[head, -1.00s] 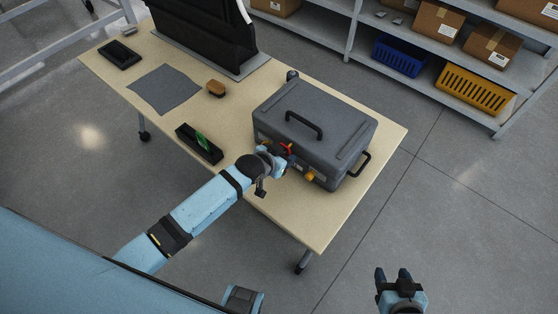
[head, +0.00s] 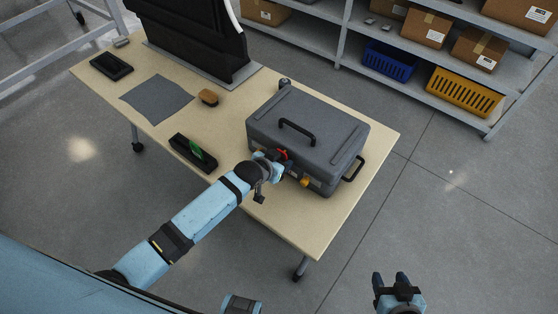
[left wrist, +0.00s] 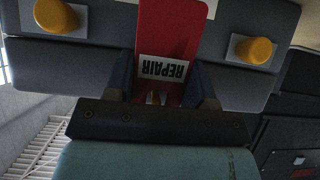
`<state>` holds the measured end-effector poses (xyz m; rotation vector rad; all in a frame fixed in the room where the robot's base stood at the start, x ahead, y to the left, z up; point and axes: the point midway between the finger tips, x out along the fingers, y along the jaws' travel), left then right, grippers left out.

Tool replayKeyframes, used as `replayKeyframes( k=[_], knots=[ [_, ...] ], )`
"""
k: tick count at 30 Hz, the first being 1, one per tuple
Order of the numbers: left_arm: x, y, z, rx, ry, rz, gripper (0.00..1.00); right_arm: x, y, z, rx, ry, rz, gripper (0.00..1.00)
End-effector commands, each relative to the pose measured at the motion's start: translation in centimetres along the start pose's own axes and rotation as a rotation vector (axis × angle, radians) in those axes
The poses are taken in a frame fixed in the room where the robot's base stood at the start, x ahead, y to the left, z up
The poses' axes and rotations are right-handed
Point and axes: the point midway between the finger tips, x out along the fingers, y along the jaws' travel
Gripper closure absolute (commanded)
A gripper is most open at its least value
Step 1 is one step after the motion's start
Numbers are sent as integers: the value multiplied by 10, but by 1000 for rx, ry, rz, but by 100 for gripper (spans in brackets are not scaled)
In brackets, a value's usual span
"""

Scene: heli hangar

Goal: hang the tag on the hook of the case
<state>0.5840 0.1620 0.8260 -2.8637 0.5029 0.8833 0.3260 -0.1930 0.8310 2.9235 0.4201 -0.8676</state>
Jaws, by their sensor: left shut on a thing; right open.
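The grey case (head: 330,125) with a black top handle stands on the table. Its front has yellow latches (left wrist: 254,50). My left gripper (head: 276,162) is at the case's front and is shut on the red tag (head: 282,153). In the left wrist view the tag (left wrist: 172,30) shows a white REPAIR label, upside down, between the fingers, in front of the case front. I cannot make out the hook or tell whether the tag touches it. My right gripper (head: 391,279) is open and empty, off the table at the lower right.
The table (head: 245,100) also bears a black tray (head: 192,153) with a green item, a brush (head: 208,97), a grey cloth (head: 157,98), a black dish (head: 111,66) and a large black seat-like object (head: 200,35). A shelf with boxes and crates stands behind. Floor at right is clear.

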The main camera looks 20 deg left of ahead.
Motion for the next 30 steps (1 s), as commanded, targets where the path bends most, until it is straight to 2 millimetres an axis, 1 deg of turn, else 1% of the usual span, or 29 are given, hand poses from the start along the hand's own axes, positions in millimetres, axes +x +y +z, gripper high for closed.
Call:
replayKeyframes(
  k=[2,3,5,6,7,24,26,29,30],
  knots=[
    [1,0,-2,1,3,-1,72,0,0,1,0,-2,0,48],
    [1,0,-2,1,3,-1,45,0,0,2,0,-3,0,48],
    [1,0,-2,1,3,-1,32,1,0,2,0,-4,-1,48],
    [1,0,-2,0,4,-1,22,1,0,3,0,-5,-1,48],
    [1,0,-2,0,4,0,20,1,0,3,0,-5,-1,48],
    [0,4,-4,-1,8,5,20,0,0,2,0,-4,-1,48],
    [-3,3,-4,-1,7,5,20,0,0,2,1,-2,-1,48],
    [-15,2,-3,-1,7,3,20,0,0,0,1,-1,0,48],
    [-22,2,-2,0,6,3,20,-1,0,0,1,-1,0,48]
  ],
)
